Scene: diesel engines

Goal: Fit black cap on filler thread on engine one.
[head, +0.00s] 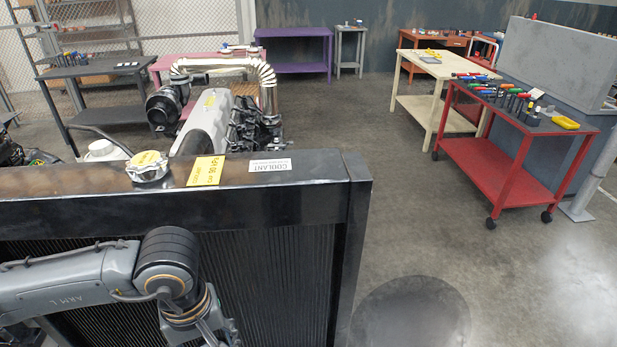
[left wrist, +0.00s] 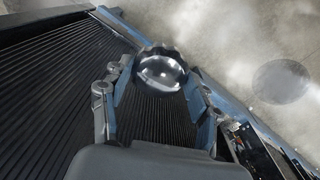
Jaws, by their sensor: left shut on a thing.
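In the left wrist view, my left gripper (left wrist: 158,80) is shut on a round, dark, shiny cap (left wrist: 160,70) with a knurled rim, one finger on each side. In the head view, my left gripper (head: 222,334) is low at the bottom edge, in front of the black radiator (head: 270,198), and the cap cannot be made out there. The engine (head: 207,122) stands behind the radiator. A silver cap with a yellow top (head: 148,166) sits on the radiator's top. I cannot pick out a bare filler thread. My right gripper is not in view.
A yellow label (head: 206,171) and a white coolant label (head: 270,165) are on the radiator top. A red tool cart (head: 500,168) and a cream table (head: 440,105) stand to the right. The floor right of the radiator is clear.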

